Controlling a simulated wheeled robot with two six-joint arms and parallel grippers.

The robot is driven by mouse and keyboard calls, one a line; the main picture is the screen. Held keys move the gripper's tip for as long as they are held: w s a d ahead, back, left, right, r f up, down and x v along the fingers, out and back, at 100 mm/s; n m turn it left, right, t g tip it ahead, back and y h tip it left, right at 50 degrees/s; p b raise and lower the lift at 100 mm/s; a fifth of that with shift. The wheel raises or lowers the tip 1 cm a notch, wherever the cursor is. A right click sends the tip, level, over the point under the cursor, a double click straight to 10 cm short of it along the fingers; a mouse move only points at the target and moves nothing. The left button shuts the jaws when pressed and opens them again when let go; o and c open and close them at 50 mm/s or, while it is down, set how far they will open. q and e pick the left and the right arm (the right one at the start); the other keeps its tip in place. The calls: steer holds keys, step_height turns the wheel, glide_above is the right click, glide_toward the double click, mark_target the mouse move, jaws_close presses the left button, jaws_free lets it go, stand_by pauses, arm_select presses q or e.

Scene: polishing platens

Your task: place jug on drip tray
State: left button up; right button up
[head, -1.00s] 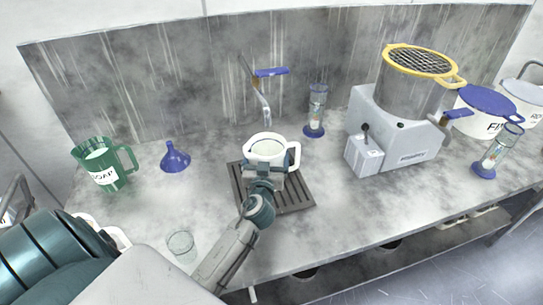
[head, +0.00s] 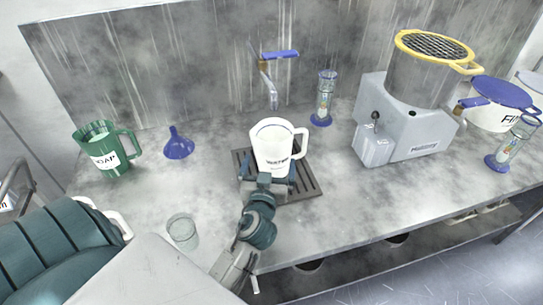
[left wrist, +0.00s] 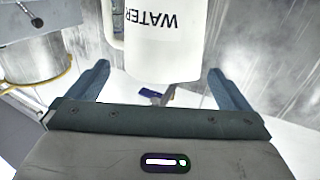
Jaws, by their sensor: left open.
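The white jug (head: 272,146) labelled WATER stands upright on the dark slatted drip tray (head: 310,188), below the tap. Its handle points right in the head view. My left gripper (head: 268,176) is open at the near side of the jug, low down. In the left wrist view the jug (left wrist: 165,42) shows beyond and between the two spread fingers (left wrist: 160,88), with a gap on each side. The jug and my arm hide part of the tray. My right gripper is in neither view.
A green SOAP jug (head: 107,150) and a blue funnel (head: 179,143) stand at the left. A clear glass (head: 183,231) is near the front edge. A blue-based cylinder (head: 325,98) stands behind right, and a grey machine (head: 412,125) with a yellow-rimmed sieve is further right.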

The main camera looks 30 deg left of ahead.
arm_select(q)
steer(key=shift+b+v, duration=0.35)
steer(key=shift+v, duration=1.4)
